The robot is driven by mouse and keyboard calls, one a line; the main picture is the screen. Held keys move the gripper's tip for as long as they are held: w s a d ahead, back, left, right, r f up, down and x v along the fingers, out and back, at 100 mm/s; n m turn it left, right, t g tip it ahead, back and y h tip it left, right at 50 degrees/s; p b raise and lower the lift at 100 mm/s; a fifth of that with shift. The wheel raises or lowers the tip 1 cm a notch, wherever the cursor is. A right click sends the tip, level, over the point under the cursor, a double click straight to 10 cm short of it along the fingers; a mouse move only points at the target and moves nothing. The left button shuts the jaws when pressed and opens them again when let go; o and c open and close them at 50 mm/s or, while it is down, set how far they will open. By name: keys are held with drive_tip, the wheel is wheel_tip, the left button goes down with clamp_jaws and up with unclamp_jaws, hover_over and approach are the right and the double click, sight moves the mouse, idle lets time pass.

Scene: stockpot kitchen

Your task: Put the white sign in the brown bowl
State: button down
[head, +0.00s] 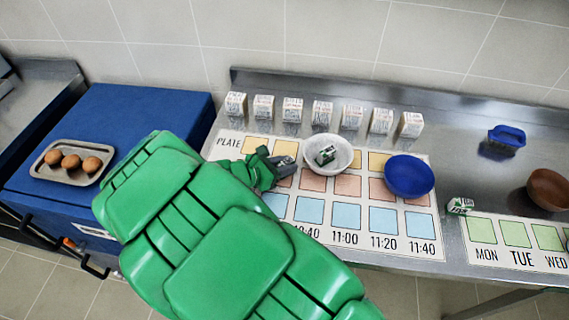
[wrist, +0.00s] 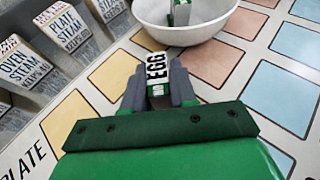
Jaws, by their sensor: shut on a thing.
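My gripper (head: 283,168) is over the left part of the plate mat, left of the white bowl. In the wrist view its fingers (wrist: 158,88) are shut on a small white sign (wrist: 157,66) with the word EGG and green parts. The held sign is mostly hidden by my gripper in the head view. The brown bowl (head: 549,189) stands far right on the steel counter. Two similar white-and-green signs show: one in the white bowl (head: 343,143), one on the counter (head: 460,206) between the two mats.
A blue bowl (head: 408,176) stands on the plate mat (head: 420,243). Several white label blocks (head: 322,112) line the back. A small blue container (head: 507,136) is at back right. A weekday mat (head: 485,257) lies below the brown bowl. A tray (head: 48,174) of eggs is at left.

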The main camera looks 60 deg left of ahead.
drive_tip(key=c, duration=0.9)
unclamp_jaws()
drive_tip(key=shift+f, duration=0.1)
drive_tip(key=shift+v, duration=2.05)
